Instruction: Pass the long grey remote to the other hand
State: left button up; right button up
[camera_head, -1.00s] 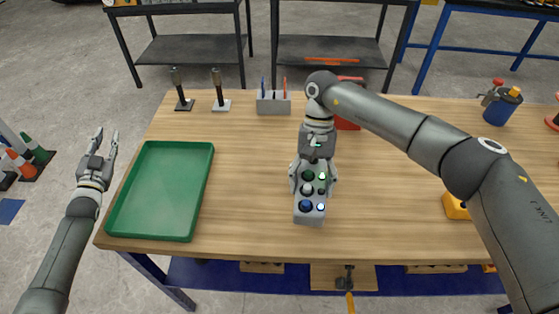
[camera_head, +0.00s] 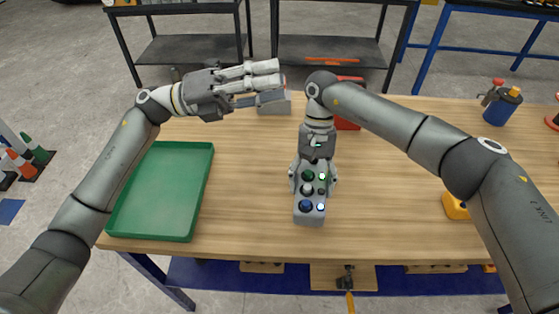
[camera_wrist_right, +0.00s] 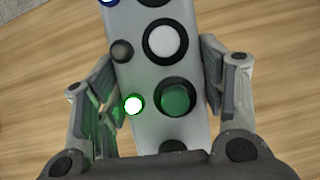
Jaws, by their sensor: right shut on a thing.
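The long grey remote (camera_head: 309,212) has blue, green, white and dark round buttons. It is at the middle of the wooden table in the head view, its near end pointing to the front edge. My right gripper (camera_head: 313,176) is shut on it, one finger on each long side. In the right wrist view the remote (camera_wrist_right: 150,70) lies between the fingers of my right gripper (camera_wrist_right: 160,85). My left gripper (camera_head: 278,76) is over the back of the table, up and left of the remote, empty, its fingers pointing right with a gap between them.
A green tray (camera_head: 195,210) lies on the left of the wooden table (camera_head: 400,225). A grey pen holder (camera_head: 280,104) is partly hidden behind my left gripper. A red box (camera_head: 347,123) is behind my right arm. The table between tray and remote is clear.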

pick_arm(q)
jog(key=s+d+f+m+g+y, duration=0.2)
jog(key=s+d+m+g+y, duration=0.2)
jog(key=s+d+m, duration=0.15)
jog(key=m+t+y, duration=0.1)
jog(key=m+y, duration=0.4)
jog(key=y, duration=0.3)
send_over(306, 202)
jog(key=s+a, duration=0.3)
notch_tip(306, 202, down, 7)
jog(key=w+f+t+y, duration=0.1)
jog(key=f, duration=0.3)
jog(key=w+d+f+t+y, duration=0.1)
jog(key=f+y, duration=0.1)
jog(key=f, duration=0.2)
jog(key=d+f+t+y, duration=0.1)
jog(key=f, duration=0.3)
jog(key=shift+w+f+m, duration=0.35)
jog(key=shift+w, duration=0.05)
jog(key=shift+c, duration=0.3)
grip_shut()
